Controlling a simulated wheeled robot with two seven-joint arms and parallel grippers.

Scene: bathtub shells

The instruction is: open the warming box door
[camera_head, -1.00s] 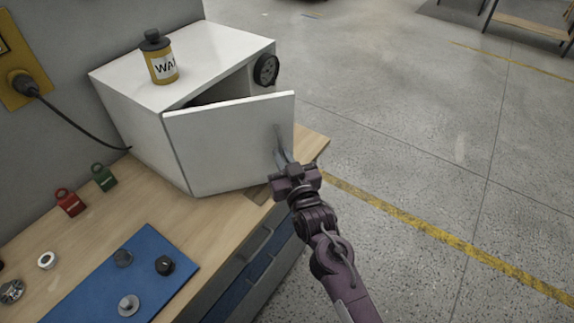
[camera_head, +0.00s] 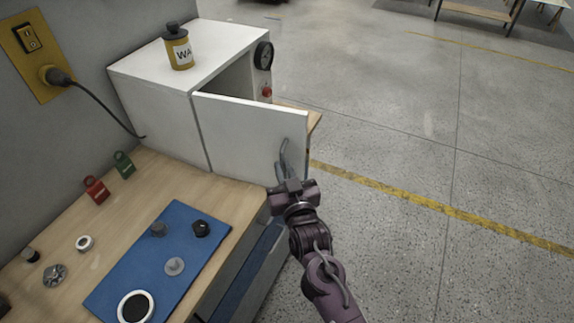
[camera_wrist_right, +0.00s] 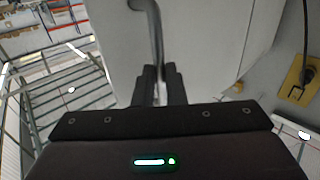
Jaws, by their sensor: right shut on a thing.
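The white warming box (camera_head: 150,82) stands on the wooden workbench against the wall. Its white door (camera_head: 240,137) is swung partly open, hinged on its left side, with a dark gap into the box above it. A grey curved handle (camera_head: 284,150) is near the door's free right edge; it also shows in the right wrist view (camera_wrist_right: 154,30). My right gripper (camera_head: 281,172) is shut on the handle. In the right wrist view its two dark fingers (camera_wrist_right: 155,85) close around the handle's lower end. My left gripper is not in view.
A yellow bottle (camera_head: 181,52) stands on the box top. A dial (camera_head: 263,55) and red knob (camera_head: 266,90) sit on its front. Floor right is open.

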